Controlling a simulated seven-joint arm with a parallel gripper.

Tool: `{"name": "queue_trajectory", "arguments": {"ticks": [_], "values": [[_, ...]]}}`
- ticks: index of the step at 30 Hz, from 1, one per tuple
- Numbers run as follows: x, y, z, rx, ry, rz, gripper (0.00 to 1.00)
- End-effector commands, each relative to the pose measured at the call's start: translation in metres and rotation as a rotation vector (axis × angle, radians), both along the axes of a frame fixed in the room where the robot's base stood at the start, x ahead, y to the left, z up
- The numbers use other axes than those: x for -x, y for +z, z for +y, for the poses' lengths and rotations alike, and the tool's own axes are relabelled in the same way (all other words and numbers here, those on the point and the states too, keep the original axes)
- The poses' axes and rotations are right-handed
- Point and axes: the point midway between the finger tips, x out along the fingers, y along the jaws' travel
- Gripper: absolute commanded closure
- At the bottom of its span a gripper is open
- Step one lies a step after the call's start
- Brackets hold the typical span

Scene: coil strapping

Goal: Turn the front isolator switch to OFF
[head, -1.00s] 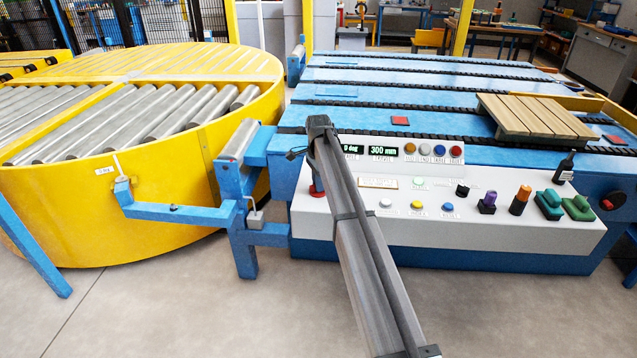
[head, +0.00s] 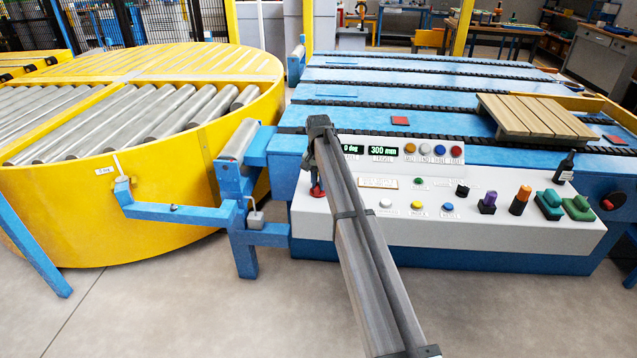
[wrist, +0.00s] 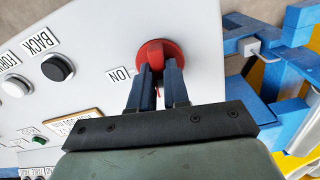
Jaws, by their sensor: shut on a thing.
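The red isolator switch (wrist: 158,54) is at the left end of the control panel; its round red base and raised grip show in the wrist view. An ON label (wrist: 120,74) lies just left of it there. No OFF label is legible. My gripper (wrist: 157,78) is shut on the switch's grip, one dark finger on each side. In the head view the switch (head: 317,191) shows as a small red patch beside my arm, and my gripper (head: 315,178) is mostly hidden behind the arm.
A blue conveyor with a wooden pallet (head: 535,117) lies behind. A yellow roller turntable (head: 110,215) and blue bracket (head: 236,190) stand left.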

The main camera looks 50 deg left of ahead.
Motion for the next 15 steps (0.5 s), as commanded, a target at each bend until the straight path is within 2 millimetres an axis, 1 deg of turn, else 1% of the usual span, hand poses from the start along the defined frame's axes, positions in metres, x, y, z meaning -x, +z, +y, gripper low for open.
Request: {"name": "queue_trajectory", "arguments": {"ticks": [6, 15], "values": [[0.0011, 0.0001, -0.0002, 0.000, 0.106, 0.002, 1.00], [0.0011, 0.0001, -0.0003, 0.000, 0.164, 0.002, 1.00]]}}
